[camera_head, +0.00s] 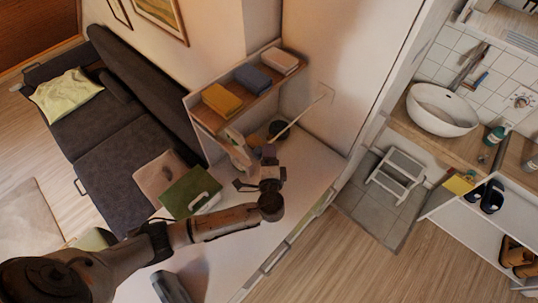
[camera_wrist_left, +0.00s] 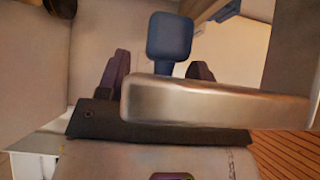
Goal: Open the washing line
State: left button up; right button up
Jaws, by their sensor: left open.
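A thin pale rod or line (camera_head: 300,116) runs from near my left gripper up to a pale square on the wall; I cannot tell for sure that it is the washing line. My left gripper (camera_head: 262,167) is open above the white surface, beside a beige object (camera_head: 238,150). In the left wrist view, a blue rounded pad (camera_wrist_left: 169,37) shows beyond and between the dark fingers (camera_wrist_left: 158,72). A pale bar (camera_wrist_left: 215,106) crosses in front of the right finger. Contact cannot be told. My right gripper is not in view.
A wooden shelf (camera_head: 208,113) with folded yellow, blue and pink cloths hangs above. A green box (camera_head: 190,192) stands left of the gripper. A dark sofa (camera_head: 110,130) is at left. A white step stool (camera_head: 396,176) and a basin (camera_head: 441,108) are at right.

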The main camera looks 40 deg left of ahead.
pick_arm(q)
jog(key=p+v, duration=0.2)
jog(key=v, duration=1.1)
jog(key=shift+s+d, duration=0.25)
